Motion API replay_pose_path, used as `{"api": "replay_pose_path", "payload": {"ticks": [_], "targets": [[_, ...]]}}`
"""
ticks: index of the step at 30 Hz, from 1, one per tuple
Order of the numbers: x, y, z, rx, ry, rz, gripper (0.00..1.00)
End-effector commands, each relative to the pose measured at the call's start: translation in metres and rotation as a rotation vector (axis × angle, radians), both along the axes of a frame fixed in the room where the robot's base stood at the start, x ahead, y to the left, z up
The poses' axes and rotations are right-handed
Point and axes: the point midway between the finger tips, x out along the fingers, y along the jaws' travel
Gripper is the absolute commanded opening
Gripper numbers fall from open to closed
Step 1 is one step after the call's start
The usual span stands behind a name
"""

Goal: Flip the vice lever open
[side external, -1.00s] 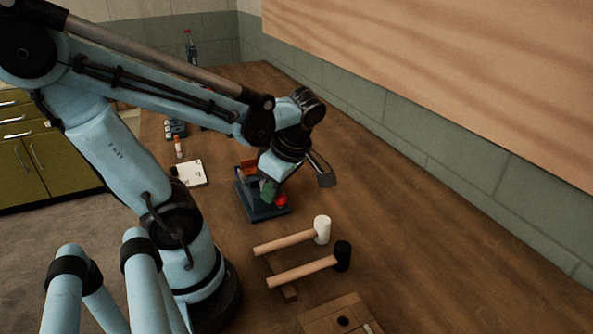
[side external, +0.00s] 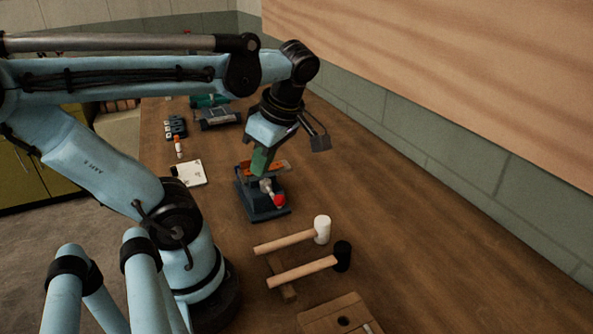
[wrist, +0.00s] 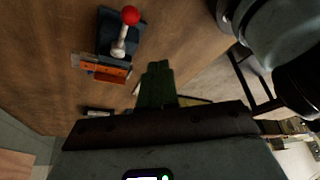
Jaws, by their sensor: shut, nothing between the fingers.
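The vice has a dark blue base (side external: 263,212) and orange jaws (side external: 277,167), and stands on the wooden bench. Its silver lever (side external: 267,186) ends in a red knob (side external: 279,201), which hangs out at the vice's near side. In the wrist view the lever (wrist: 120,45) and red knob (wrist: 130,15) are at the upper left, with the orange jaws (wrist: 101,67) below. My gripper (side external: 260,164) has green fingers, shut and empty, just above the vice in the side view. In the wrist view the fingertips (wrist: 158,68) are to the right of the vice, apart from the lever.
Two mallets, one white-headed (side external: 322,229) and one black-headed (side external: 342,256), lie in front of the vice. A white notepad (side external: 190,173) and a small orange-and-white bottle (side external: 179,147) are to its left. A wooden box (side external: 340,315) is at the front. The bench to the right is clear.

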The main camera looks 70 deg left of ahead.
Motion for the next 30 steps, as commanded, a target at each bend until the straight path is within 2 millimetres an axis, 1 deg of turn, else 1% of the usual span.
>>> {"api": "replay_pose_path", "payload": {"ticks": [1,3,6,9,13,22,26,29,30], "targets": [[0.003,0.001,0.008,0.0,0.0,0.0,0.0],[0.006,0.001,0.018,0.0,0.0,0.0,0.0],[0.01,0.002,0.028,0.0,0.0,0.001,0.0],[0.012,0.002,0.033,0.0,0.0,0.001,0.0],[0.013,0.003,0.036,0.0,0.0,0.001,0.0],[0.014,0.002,0.034,-0.004,-0.001,-0.014,0.0],[0.021,-0.002,0.026,-0.04,-0.015,-0.148,0.0],[0.033,-0.009,0.015,-0.085,-0.039,-0.363,0.0],[0.038,-0.012,0.01,-0.101,-0.051,-0.468,0.0]]}}
